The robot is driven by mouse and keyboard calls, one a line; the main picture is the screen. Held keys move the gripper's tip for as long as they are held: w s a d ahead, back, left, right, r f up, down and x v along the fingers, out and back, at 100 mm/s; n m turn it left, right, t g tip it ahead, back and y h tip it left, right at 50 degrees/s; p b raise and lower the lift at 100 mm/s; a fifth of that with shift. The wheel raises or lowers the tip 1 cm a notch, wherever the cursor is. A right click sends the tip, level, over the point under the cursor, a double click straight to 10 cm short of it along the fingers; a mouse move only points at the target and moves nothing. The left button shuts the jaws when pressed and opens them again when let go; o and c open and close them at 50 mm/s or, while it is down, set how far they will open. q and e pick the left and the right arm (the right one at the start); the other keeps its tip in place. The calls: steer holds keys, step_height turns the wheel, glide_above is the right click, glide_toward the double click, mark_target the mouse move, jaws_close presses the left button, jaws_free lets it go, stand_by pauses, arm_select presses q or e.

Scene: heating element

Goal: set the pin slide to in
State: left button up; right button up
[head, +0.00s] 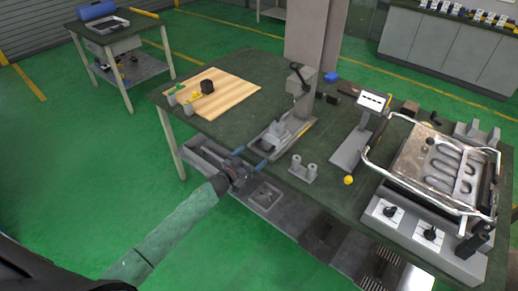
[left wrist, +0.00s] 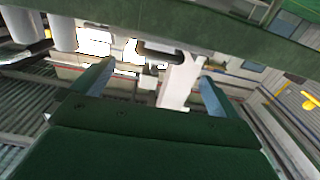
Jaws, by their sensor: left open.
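My left gripper (head: 251,160) is open and empty at the front edge of the dark green table (head: 225,125). Its two bluish fingers point towards a grey press-like fixture (head: 287,133) with a sliding block on its base, which may be the pin slide; whether it is in or out I cannot tell. The gripper appears apart from the fixture. In the left wrist view the spread fingers (left wrist: 154,85) frame a light grey part and a dark rounded bar (left wrist: 160,52) beyond them. My right gripper is not in view.
A tilted panel (head: 372,101) on a stand, a yellow ball (head: 348,180) and a metal heating unit (head: 440,165) with knobs lie further right. A wooden board (head: 220,92) lies left. Grey trays (head: 263,197) sit below the edge.

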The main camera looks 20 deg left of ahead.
mark_target(260, 149)
arm_select(q)
steer(key=p+x, duration=0.1)
steer(key=x, duration=0.3)
steer(key=shift+r, duration=0.1)
steer(key=shift+x, duration=0.8)
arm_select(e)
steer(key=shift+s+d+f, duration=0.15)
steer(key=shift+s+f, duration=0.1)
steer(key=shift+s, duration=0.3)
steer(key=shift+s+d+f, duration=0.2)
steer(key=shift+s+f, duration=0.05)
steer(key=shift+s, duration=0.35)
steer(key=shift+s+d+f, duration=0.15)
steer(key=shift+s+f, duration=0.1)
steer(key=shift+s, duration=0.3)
arm_select(q)
steer(key=c, duration=1.4)
steer(key=shift+o, duration=0.2)
steer(key=shift+x, duration=2.15)
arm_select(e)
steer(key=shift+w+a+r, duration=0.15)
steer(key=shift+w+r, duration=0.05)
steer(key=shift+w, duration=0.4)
